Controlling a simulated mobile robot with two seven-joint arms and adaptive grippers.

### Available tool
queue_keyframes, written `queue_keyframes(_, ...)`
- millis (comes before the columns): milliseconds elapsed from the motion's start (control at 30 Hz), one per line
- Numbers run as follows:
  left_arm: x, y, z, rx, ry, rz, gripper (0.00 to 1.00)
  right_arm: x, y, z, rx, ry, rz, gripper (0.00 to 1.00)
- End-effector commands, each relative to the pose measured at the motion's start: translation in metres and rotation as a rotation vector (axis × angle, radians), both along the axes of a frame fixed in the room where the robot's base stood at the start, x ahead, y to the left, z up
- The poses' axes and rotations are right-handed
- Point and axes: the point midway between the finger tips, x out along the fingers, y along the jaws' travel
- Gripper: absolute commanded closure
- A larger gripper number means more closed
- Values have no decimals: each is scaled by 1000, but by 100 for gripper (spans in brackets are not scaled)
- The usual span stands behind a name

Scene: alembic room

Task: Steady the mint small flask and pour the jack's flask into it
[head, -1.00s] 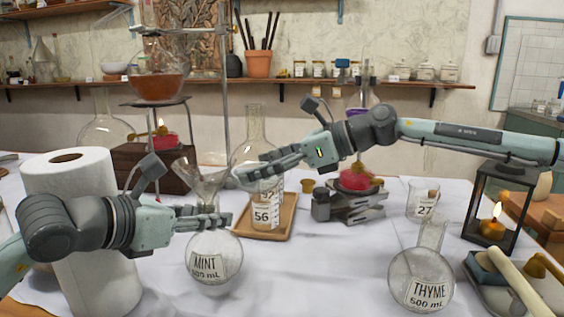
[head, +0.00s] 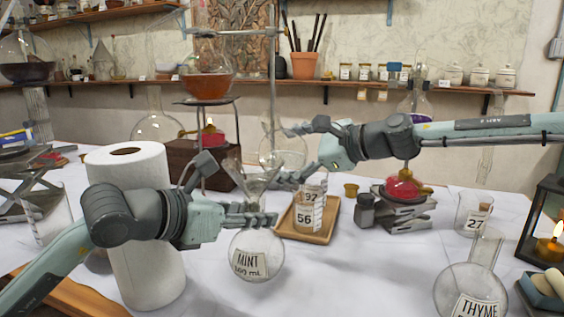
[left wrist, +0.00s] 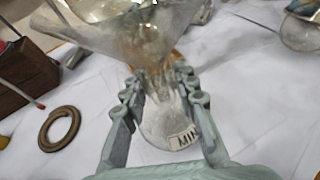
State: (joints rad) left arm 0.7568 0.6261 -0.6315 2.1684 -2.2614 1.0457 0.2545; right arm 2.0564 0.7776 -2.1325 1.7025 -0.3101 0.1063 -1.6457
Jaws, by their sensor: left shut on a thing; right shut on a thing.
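The mint small flask (head: 256,262) stands on the white cloth, round and clear with a MINT label. A clear glass funnel (head: 247,178) sits in its mouth. My left gripper (head: 262,219) is shut around the flask's neck, below the funnel cone. The left wrist view shows the mint flask (left wrist: 168,128) between the fingers and the funnel (left wrist: 135,40) above. My right gripper (head: 292,155) is shut on a clear flask (head: 282,146), held up just right of the funnel. Its neck and tilt are hard to make out; I see no stream.
A paper roll (head: 133,235) stands left of the mint flask. Behind are a wooden tray (head: 323,236) with labelled beakers and a small jack (head: 400,215) bearing a red burner (head: 403,188). The thyme flask (head: 470,293) and a lantern (head: 548,225) stand at right.

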Motion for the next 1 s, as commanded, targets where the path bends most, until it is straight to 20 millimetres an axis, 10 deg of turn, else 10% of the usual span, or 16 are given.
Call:
queue_keyframes(600, 0, 0, 0, 0, 2, -1, 100, -8, 4, 53, -303, -663, -1, 55)
queue_keyframes(1000, 0, 0, 0, 0, 2, -1, 100, -8, 3, 54, -310, -673, -1, 55)
